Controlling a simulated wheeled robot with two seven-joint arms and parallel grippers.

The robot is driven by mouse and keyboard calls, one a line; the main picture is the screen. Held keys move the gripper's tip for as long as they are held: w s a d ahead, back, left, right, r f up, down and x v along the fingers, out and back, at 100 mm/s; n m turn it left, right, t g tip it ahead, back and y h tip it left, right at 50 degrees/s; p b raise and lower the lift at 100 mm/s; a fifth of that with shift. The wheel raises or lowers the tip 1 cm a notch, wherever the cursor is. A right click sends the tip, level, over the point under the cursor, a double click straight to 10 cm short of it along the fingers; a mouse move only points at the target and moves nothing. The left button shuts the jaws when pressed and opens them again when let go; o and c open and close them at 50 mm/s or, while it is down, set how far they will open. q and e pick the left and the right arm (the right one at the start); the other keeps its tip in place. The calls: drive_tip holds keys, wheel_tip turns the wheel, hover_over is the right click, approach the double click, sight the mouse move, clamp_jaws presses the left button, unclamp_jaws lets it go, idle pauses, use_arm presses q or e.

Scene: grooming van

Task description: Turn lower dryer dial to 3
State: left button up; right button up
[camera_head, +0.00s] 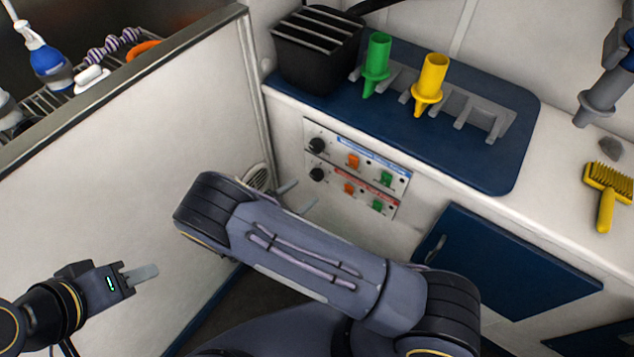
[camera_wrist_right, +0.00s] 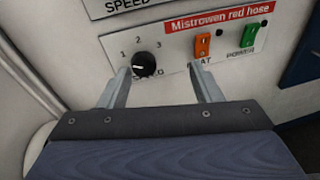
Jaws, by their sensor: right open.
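The lower dryer panel with the red label shows in the head view (camera_head: 361,190) and in the right wrist view (camera_wrist_right: 180,45). Its black dial (camera_wrist_right: 144,65) is at the panel's left, with 1, 2 and 3 printed around it; it also shows in the head view (camera_head: 317,174). A white mark is on the knob's left part; its exact setting is hard to read. My right gripper (camera_wrist_right: 160,72) is open just in front of the dial, nothing between its fingers, the dial nearer its left finger; it also shows in the head view (camera_head: 299,196). My left gripper (camera_head: 141,275) is far left, away from the panel.
Above is a like panel with a blue label (camera_head: 372,158). The lower panel has an orange switch (camera_wrist_right: 202,46) and a green switch (camera_wrist_right: 248,36) right of the dial. A white wall (camera_head: 130,170) stands left. The counter holds a blue mat (camera_head: 400,130) with green and yellow nozzles.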

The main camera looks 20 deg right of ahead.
sight(314, 178)
drive_tip(key=w+d+f+n+t, duration=0.1)
drive_tip(key=w, duration=0.1)
drive_tip(key=w+d+f+n+t, duration=0.1)
drive_tip(key=d, duration=0.1)
drive_tip(key=w+d+f+t, duration=0.1)
drive_tip(key=w, duration=0.1)
drive_tip(key=shift+w+d+f+n+b, duration=0.3)
drive_tip(key=shift+w+d+n+b, duration=0.05)
drive_tip(key=shift+n+b, duration=0.05)
drive_tip(key=c, duration=1)
